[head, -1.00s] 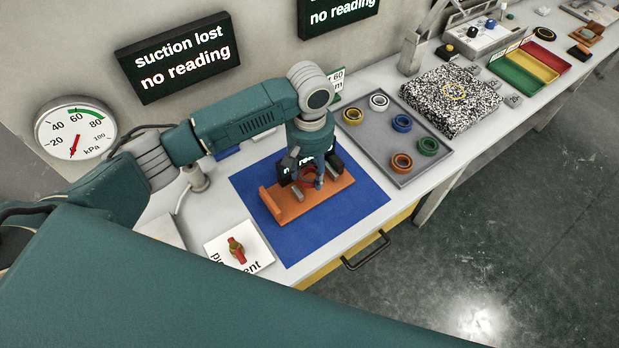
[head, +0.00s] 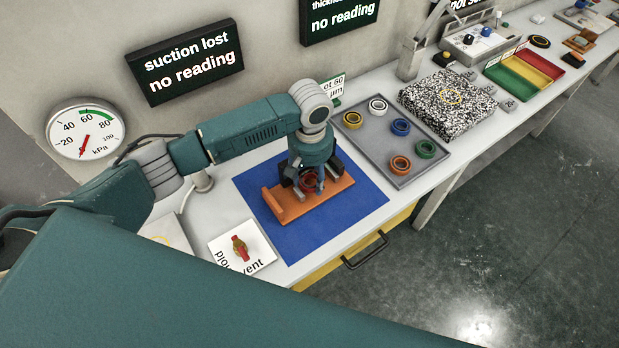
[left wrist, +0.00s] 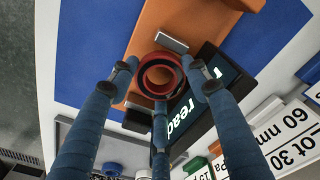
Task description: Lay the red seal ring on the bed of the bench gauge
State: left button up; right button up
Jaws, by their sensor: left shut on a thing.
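The red seal ring (left wrist: 160,75) sits between the fingertips of my left gripper (head: 312,182), which is shut on it. The bench gauge has an orange bed (head: 292,208) with a raised left end and lies on a blue mat. The ring is over the bed in both views; whether it touches the bed I cannot tell. The left wrist view shows the orange bed (left wrist: 175,22), a metal block (left wrist: 171,42) near the ring and a black readout (left wrist: 212,88). The gripper hides much of the gauge in the head view. My right gripper is not in view.
A grey tray (head: 374,150) with several coloured rings stands right of the blue mat (head: 318,238). A speckled block (head: 425,90) is beyond it. A valve plate (head: 262,257) lies left of the mat. Its near part is clear.

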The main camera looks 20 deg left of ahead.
aim_at(310, 194)
pick_arm(q)
jog(key=s+f, duration=0.1)
jog(key=f, duration=0.2)
jog(key=shift+s+d, duration=0.15)
jog(key=shift+s, duration=0.25)
jog(key=o, duration=1.4)
jog(key=shift+w+f+g, duration=0.1)
jog(key=shift+f+g, duration=0.05)
jog(key=shift+g, duration=0.15)
jog(key=shift+o, duration=0.5)
jog(key=shift+w+f, duration=0.4)
jog(key=shift+w, duration=0.3)
jog(key=shift+s+r, duration=0.15)
jog(key=shift+a+r, duration=0.15)
jog(key=shift+a, duration=0.1)
notch_tip(310, 194, up, 14)
jog(key=b, duration=0.1)
jog(key=shift+w+f, duration=0.25)
jog(key=shift+w, duration=0.05)
jog(key=shift+d, duration=0.1)
